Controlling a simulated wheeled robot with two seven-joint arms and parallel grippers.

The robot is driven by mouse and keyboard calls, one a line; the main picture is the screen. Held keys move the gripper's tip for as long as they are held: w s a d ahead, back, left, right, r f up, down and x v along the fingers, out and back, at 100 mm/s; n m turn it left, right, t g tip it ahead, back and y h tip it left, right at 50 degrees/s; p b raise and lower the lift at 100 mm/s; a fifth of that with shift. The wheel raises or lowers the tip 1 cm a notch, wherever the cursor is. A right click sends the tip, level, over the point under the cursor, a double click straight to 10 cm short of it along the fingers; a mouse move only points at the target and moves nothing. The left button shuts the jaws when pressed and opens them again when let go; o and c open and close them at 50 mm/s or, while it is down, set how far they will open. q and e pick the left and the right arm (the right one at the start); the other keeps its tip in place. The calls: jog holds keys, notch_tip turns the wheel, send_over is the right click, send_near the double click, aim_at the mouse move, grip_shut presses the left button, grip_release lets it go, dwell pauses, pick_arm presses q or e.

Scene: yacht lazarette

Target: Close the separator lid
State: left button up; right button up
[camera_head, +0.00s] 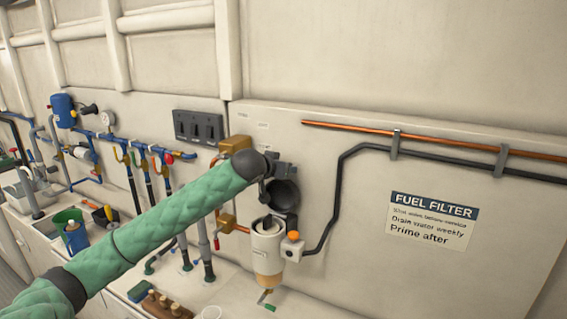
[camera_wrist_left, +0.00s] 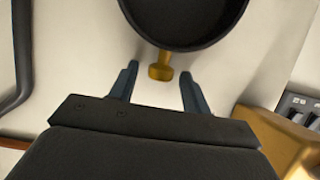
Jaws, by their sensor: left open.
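The separator (camera_head: 267,250) is a cream cylinder with a clear amber lower bowl, mounted on the wall panel in the head view. Its dark round lid (camera_head: 286,197) stands raised above the open top. In the left wrist view the lid (camera_wrist_left: 190,42) fills the upper middle, with a brass tab (camera_wrist_left: 160,72) on its rim. My left gripper (camera_wrist_left: 158,76) is open, with one finger on each side of the tab and visible gaps to both. In the head view my left gripper (camera_head: 284,170) is at the lid's upper edge, partly hidden by my wrist. My right gripper is not in view.
A black pipe (camera_head: 338,190) and an orange-knobbed fitting (camera_head: 293,237) are right of the separator. A brass block (camera_head: 235,144) is close behind my wrist. Blue-fitted pipes and a black switch panel (camera_head: 198,127) are left. Bottles stand on the counter below.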

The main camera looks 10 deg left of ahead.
pick_arm(q)
jog(key=shift+w, duration=0.25)
jog(key=shift+s, duration=0.15)
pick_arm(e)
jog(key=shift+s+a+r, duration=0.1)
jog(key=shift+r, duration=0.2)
pick_arm(q)
jog(key=shift+f, duration=0.1)
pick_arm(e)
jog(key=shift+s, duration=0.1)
pick_arm(q)
jog(key=shift+d, duration=0.1)
jog(key=c, duration=0.7)
grip_shut()
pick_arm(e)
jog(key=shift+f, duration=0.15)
